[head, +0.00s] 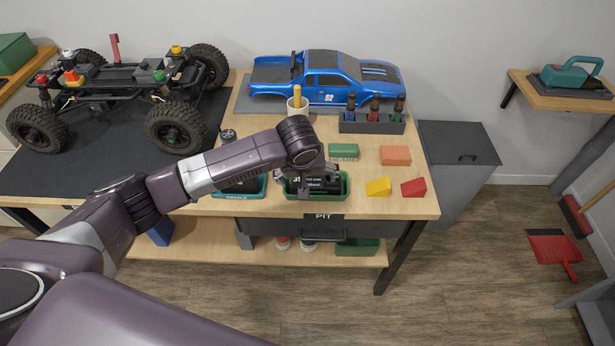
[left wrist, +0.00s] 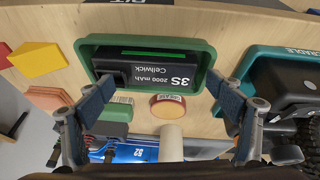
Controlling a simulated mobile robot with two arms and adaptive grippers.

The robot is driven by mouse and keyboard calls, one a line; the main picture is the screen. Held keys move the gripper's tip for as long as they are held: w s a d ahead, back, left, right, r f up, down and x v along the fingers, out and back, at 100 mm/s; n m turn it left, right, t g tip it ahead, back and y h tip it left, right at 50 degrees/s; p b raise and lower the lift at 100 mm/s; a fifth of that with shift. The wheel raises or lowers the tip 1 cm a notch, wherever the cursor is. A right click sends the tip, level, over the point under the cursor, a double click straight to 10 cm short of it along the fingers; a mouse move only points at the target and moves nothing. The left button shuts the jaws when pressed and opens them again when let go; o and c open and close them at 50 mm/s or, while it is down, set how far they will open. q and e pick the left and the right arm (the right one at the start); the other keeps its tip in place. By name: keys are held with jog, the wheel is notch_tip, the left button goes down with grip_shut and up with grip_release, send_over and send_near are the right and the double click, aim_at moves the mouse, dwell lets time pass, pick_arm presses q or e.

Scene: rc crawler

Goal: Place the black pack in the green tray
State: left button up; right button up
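The black pack (head: 320,185), labelled 3S 2000 mAh Cellwick, lies label up inside the green tray (head: 347,190) near the bench's front edge. The left wrist view shows the pack (left wrist: 150,72) within the walls of the tray (left wrist: 148,40). My left gripper (head: 305,187) is over the tray, partly covering it in the head view. In the left wrist view its two fingers (left wrist: 160,85) are wide apart, with nothing clamped between them. Whether a fingertip touches the pack or tray wall cannot be told. My right gripper is not in view.
A teal cradle tray (head: 240,195) with a dark item stands left of the green tray. Yellow (head: 378,187) and red (head: 413,187) wedges lie to its right.

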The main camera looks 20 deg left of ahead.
pick_arm(q)
jog(key=shift+r, duration=0.25)
jog(key=v, duration=1.2)
